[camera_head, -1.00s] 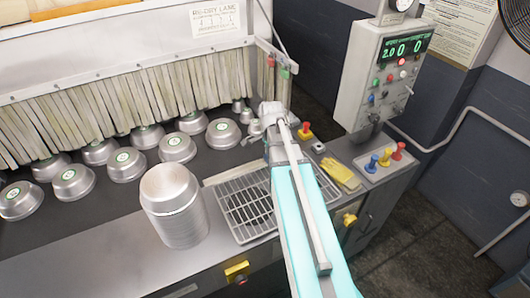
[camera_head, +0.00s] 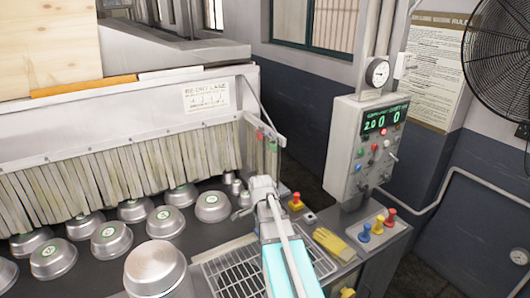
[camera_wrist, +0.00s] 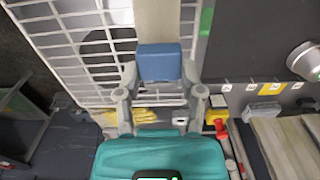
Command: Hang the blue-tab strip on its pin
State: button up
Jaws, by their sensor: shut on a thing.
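The blue tab (camera_wrist: 160,63) of a pale strip (camera_wrist: 158,20) sits between the fingers of my gripper (camera_wrist: 160,82) in the wrist view. The gripper is shut on the tab, and the strip runs from it toward the top of that picture. In the head view my gripper (camera_head: 262,184) is in front of the right end of the strip curtain (camera_head: 120,182). The held strip cannot be made out there. A red tab (camera_head: 260,135) and a green tab (camera_head: 273,146) show at the curtain's right corner. I cannot make out the bare pin.
Several metal pans (camera_head: 165,222) stand on the dark belt below the curtain. A large ribbed metal cylinder (camera_head: 156,272) stands in front. A wire rack (camera_head: 226,268), a yellow glove (camera_head: 332,242) and coloured knobs (camera_head: 377,225) lie near my arm. A control box (camera_head: 365,145) rises at right.

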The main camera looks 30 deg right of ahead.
jog(key=shift+f, duration=0.1)
jog(key=shift+f+b, duration=1)
jog(key=shift+b, duration=0.05)
